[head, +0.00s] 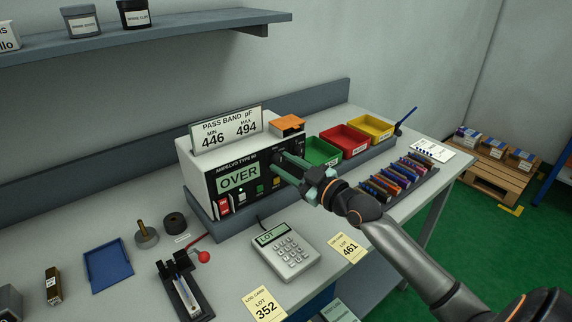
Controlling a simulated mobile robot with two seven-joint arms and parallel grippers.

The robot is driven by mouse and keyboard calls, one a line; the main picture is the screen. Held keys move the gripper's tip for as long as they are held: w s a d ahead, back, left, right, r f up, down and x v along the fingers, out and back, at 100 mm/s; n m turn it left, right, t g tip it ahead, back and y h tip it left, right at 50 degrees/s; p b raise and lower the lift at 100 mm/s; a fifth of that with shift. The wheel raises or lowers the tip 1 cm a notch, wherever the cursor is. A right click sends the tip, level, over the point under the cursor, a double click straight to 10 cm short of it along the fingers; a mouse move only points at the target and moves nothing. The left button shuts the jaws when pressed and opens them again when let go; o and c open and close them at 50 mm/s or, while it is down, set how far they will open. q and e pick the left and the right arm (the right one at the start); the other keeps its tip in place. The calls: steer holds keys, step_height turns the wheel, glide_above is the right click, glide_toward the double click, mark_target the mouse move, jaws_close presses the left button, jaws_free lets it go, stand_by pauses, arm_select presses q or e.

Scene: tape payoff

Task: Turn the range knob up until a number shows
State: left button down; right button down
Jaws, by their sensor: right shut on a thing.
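The white meter box (195,158) stands on the bench with a black front panel. Its green display (238,178) reads OVER. My right gripper (285,166) reaches in from the right and is shut at the right part of the front panel, on the range knob. The jaws hide most of the knob, so its pointer and setting cannot be read. My left gripper is not in view.
A PASS BAND card (226,130) on the meter reads 446 to 494. Green (322,152), red (345,141) and yellow (372,128) bins stand right of the meter. A keypad box (285,250) and a red-knobbed lever (203,256) stand in front. A blue tray (108,266) lies left.

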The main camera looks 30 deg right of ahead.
steer(key=m+p, duration=0.2)
steer(key=m, duration=0.4)
steer(key=shift+a+m+t, duration=0.1)
steer(key=shift+m+t, duration=0.2)
steer(key=m+p, duration=0.1)
steer(key=m, duration=0.4)
steer(key=shift+f+h, duration=0.15)
steer(key=shift+h, duration=0.15)
steer(key=shift+m, duration=0.3)
steer(key=c, duration=0.5)
jaws_free()
steer(key=shift+s, duration=0.1)
steer(key=shift+s+d+f+b, duration=0.15)
steer(key=shift+s+d+b, duration=0.1)
steer(key=shift+s, duration=1.8)
steer(key=shift+s+d+f+b, duration=0.2)
steer(key=shift+s+d, duration=0.05)
steer(key=shift+s, duration=1.75)
steer(key=shift+s+d+f+b, duration=0.15)
steer(key=shift+s+d+b, duration=0.1)
steer(key=shift+s, duration=1.8)
